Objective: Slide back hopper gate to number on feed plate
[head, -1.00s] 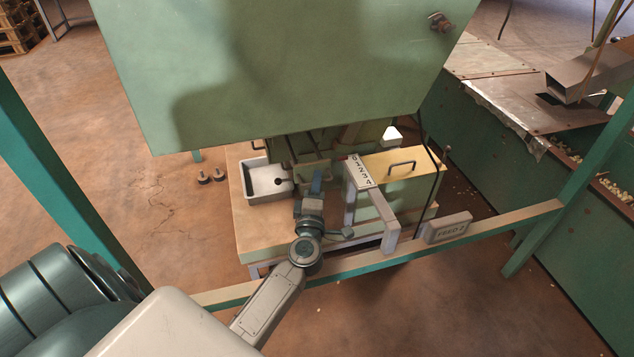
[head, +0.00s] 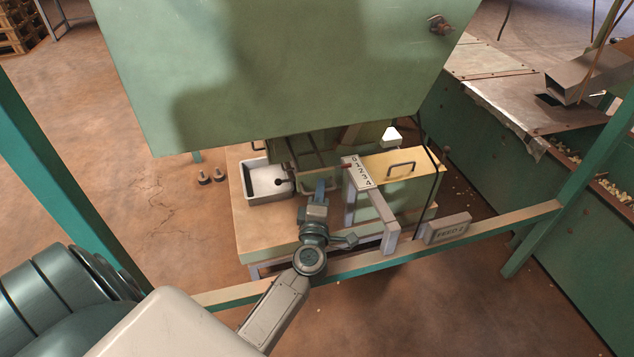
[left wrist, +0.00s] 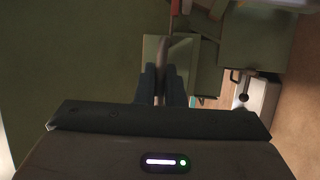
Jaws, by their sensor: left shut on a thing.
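The large green hopper (head: 290,70) fills the top of the head view. My left gripper (head: 320,186) is below its front edge; in the left wrist view its fingers (left wrist: 161,86) are shut on an upright bar, which looks like the gate handle (left wrist: 164,57). The gate itself is mostly hidden under the hopper. Just right of the gripper is a white scale plate (head: 358,172) with small black numbers, on a grey bracket, with a red mark at its left edge. A grey feed plate (head: 447,229) reads "FEED 2". My right gripper does not show.
A white tray (head: 247,178) sits left of the gripper on a wooden-topped stand (head: 262,224). A yellow-topped box with a handle (head: 418,161) is right of the scale. A rail (head: 520,213) crosses in front. A green conveyor trough (head: 560,220) stands at right.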

